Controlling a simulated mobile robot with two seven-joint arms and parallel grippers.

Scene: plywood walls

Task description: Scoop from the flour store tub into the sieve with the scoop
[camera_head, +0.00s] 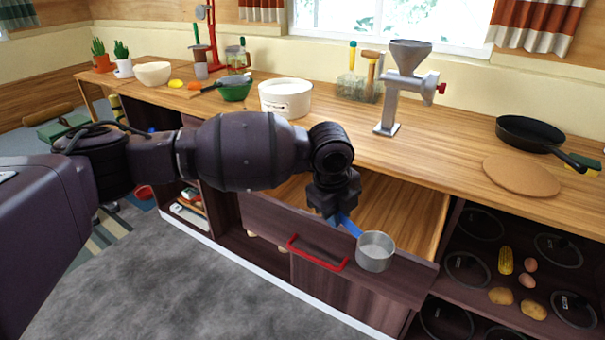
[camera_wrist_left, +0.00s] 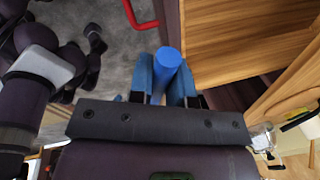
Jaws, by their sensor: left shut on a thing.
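My left gripper (camera_head: 337,214) is shut on the blue handle of the scoop (camera_head: 375,251). The scoop has a round metal cup and is held in front of the open drawer, near its red handle. In the left wrist view the blue scoop handle (camera_wrist_left: 168,62) lies between the two blue fingertips (camera_wrist_left: 167,80); the cup is hidden there. A white round tub (camera_head: 285,99), perhaps the flour store tub, stands on the counter behind my arm. A dark sieve (camera_head: 233,80) appears to rest on a green bowl (camera_head: 236,93) left of it. My right gripper is not in view.
The open drawer (camera_head: 385,215) looks empty where visible. A grey grinder (camera_head: 390,95) stands right of the tub, with a jar rack (camera_head: 357,88) behind. A black pan (camera_head: 530,133) and round board (camera_head: 521,176) lie at the right. Counter between grinder and board is clear.

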